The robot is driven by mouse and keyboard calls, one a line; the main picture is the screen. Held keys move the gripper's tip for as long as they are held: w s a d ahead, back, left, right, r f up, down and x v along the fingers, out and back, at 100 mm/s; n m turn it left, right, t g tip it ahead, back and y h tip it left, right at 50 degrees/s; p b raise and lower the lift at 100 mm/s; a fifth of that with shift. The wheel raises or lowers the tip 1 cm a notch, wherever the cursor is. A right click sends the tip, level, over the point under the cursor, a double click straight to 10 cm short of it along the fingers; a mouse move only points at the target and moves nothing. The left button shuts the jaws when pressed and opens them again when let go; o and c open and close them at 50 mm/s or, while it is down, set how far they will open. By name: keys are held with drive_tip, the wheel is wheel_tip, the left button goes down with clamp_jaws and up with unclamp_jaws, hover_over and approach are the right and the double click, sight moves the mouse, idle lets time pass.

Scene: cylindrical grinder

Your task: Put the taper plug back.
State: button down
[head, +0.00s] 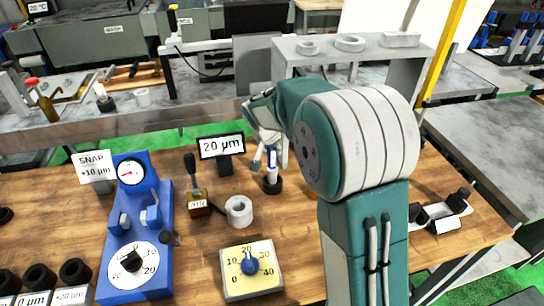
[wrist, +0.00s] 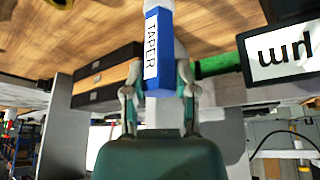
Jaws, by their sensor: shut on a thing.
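The taper plug (wrist: 158,55) has a blue handle with a white TAPER label and a pale end pointing away from my gripper in the wrist view. My gripper (wrist: 159,88) is shut on the blue handle, one finger on each side. In the head view the plug (head: 271,158) hangs about upright below my gripper (head: 269,152), partly covered by the fingers. A small black round holder (head: 273,186) stands on the wooden bench directly beneath it. I cannot tell whether the plug's lower end is inside the holder or just above it.
A 20 µm sign (head: 222,147) stands close behind to the left. An AIR block (head: 198,203) and a grey ring (head: 239,211) are to the left of the holder. A dial box (head: 252,270) is in front; a blue gauge stand (head: 137,240) is farther left.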

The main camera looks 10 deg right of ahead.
wheel_tip(320, 180, down, 3)
drive_tip(key=shift+a+r, duration=0.1)
drive_tip(key=shift+r, duration=0.1)
drive_tip(key=shift+f, duration=0.2)
drive_tip(key=shift+c, duration=2)
unclamp_jaws()
drive_tip(key=v, duration=1.1)
drive_tip(key=s+d+r+n+y, duration=0.1)
drive_tip(key=s+r, duration=0.2)
drive_tip(key=s, duration=0.5)
drive_tip(key=s+d+r+n, duration=0.2)
drive_tip(key=s+r, duration=0.2)
drive_tip(key=s, duration=0.3)
drive_tip(key=s+f+n+t+y, duration=0.1)
drive_tip(key=s+f+n, duration=0.1)
drive_tip(key=s, duration=1.2)
drive_tip(key=shift+s+f+n+t+y, duration=0.25)
drive_tip(key=shift+f+n+t+y, duration=0.05)
drive_tip(key=shift+n, duration=0.2)
